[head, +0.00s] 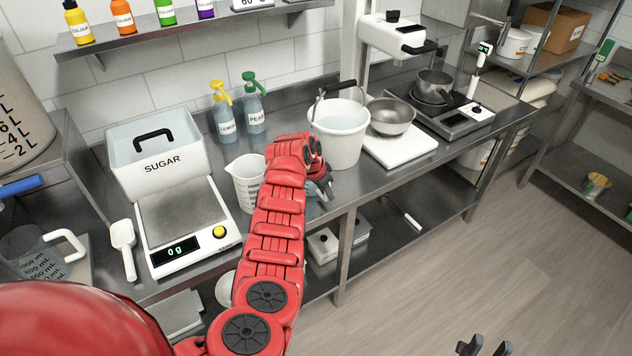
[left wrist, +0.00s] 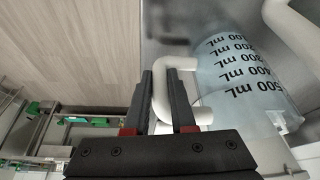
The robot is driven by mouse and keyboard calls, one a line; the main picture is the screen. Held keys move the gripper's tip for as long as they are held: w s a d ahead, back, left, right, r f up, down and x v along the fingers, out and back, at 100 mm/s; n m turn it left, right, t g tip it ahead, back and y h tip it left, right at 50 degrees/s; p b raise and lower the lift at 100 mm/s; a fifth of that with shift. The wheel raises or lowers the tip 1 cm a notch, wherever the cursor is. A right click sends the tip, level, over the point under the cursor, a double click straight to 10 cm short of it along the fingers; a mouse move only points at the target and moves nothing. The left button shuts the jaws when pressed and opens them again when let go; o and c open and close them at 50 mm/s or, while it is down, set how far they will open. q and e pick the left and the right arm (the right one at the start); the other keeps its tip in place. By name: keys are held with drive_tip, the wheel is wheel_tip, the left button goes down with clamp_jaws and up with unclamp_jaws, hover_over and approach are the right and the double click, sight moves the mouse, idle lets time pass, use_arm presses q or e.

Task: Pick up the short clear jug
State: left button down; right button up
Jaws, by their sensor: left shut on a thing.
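The short clear jug (left wrist: 245,75) shows in the left wrist view, bluish and see-through with black mL marks and a white handle (left wrist: 163,92). My left gripper (left wrist: 160,80) is shut on that handle, one finger on each side. In the head view my left gripper (head: 325,188) is at the counter's front edge, and my arm hides most of the jug; a bluish sliver of it (head: 313,197) shows. I cannot tell whether the jug touches the counter. My right gripper (head: 485,347) is open and empty at the bottom, over the floor.
A white measuring jug (head: 245,180) stands left of my left gripper, and a white bucket (head: 340,140) stands just behind it. A scale (head: 185,225) reading 0 g, a white scoop (head: 123,245) and another clear jug (head: 35,258) are at left. The floor at right is free.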

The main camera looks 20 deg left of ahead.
use_arm(q)
drive_tip(key=shift+r+b, duration=0.4)
drive_tip(key=shift+b, duration=0.1)
wheel_tip(320, 180, up, 2)
drive_tip(key=shift+r+b, duration=0.2)
drive_tip(key=shift+b, duration=0.8)
drive_tip(key=s+d+r, duration=0.1)
drive_tip(key=s+d, duration=0.8)
drive_tip(key=s, duration=0.3)
drive_tip(key=shift+s+d+r, duration=0.3)
drive_tip(key=shift+s+r, duration=0.1)
drive_tip(key=c, duration=1.5)
unclamp_jaws()
clamp_jaws()
